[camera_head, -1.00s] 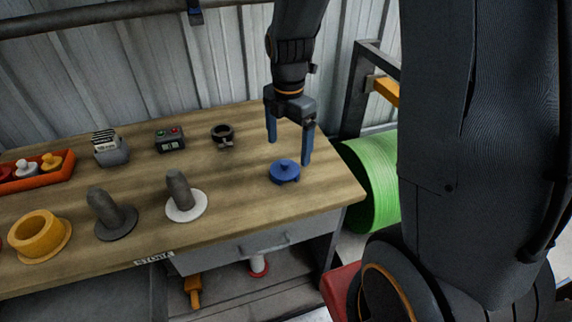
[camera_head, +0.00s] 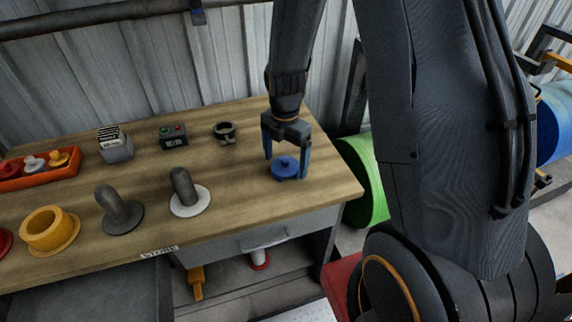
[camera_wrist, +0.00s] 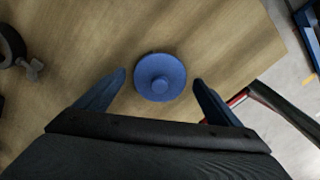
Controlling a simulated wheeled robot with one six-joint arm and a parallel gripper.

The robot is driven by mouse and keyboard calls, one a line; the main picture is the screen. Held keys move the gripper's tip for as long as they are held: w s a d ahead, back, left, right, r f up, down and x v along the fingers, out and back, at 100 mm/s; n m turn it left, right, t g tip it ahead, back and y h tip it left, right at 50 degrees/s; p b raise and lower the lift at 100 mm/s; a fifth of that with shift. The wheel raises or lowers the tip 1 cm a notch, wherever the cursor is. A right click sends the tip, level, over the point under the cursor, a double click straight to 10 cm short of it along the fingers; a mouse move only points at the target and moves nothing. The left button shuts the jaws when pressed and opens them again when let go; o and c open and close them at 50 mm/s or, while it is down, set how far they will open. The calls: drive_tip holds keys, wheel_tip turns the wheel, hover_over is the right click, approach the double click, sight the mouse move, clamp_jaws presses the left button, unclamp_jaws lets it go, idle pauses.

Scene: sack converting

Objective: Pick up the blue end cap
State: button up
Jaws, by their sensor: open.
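The blue end cap (camera_head: 285,168) is a round disc with a small knob on top. It lies flat on the wooden table near the right end. In the wrist view the blue end cap (camera_wrist: 160,78) sits ahead of and between the two blue fingers. My gripper (camera_head: 286,168) points down over the cap, its fingers on either side of it. In the wrist view my gripper (camera_wrist: 160,76) is open and empty. I cannot tell whether the fingertips reach the table.
A black clamp ring (camera_head: 224,130) stands behind left of the cap. Grey pegs on a white flange (camera_head: 203,203) and a dark flange stand to the left, with a yellow flanged ring (camera_head: 50,230). The table's right edge is close; bare wood surrounds the cap.

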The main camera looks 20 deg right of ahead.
drive_tip(key=shift+f, duration=0.2)
drive_tip(key=c, duration=1.1)
drive_tip(key=shift+r, duration=0.2)
